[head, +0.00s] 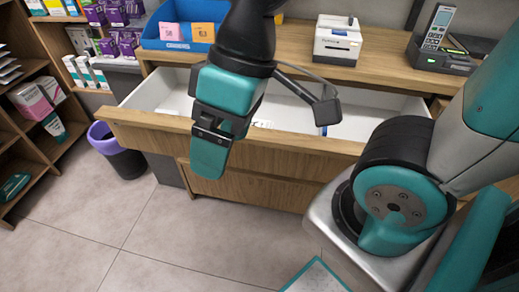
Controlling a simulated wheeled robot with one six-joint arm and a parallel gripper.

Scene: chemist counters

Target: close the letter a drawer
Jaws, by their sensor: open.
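A wide drawer with a wooden front (285,145) and a white inside stands pulled out from the counter. No letter is readable on it from here. A few items lie inside it near the middle, mostly hidden behind my arm. My teal and black gripper (209,158) hangs pointing down in front of the drawer front in the picture, left of its middle. Its fingers overlap in this view, and nothing shows held between them. I cannot tell whether it touches the drawer front.
The wooden counter top (400,72) carries a label printer (337,40), a phone on a base (436,42) and a blue tray (160,40). A purple-rimmed bin (118,155) stands left of the drawer. Shelves with boxes line the left side. The tiled floor (150,235) in front is clear.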

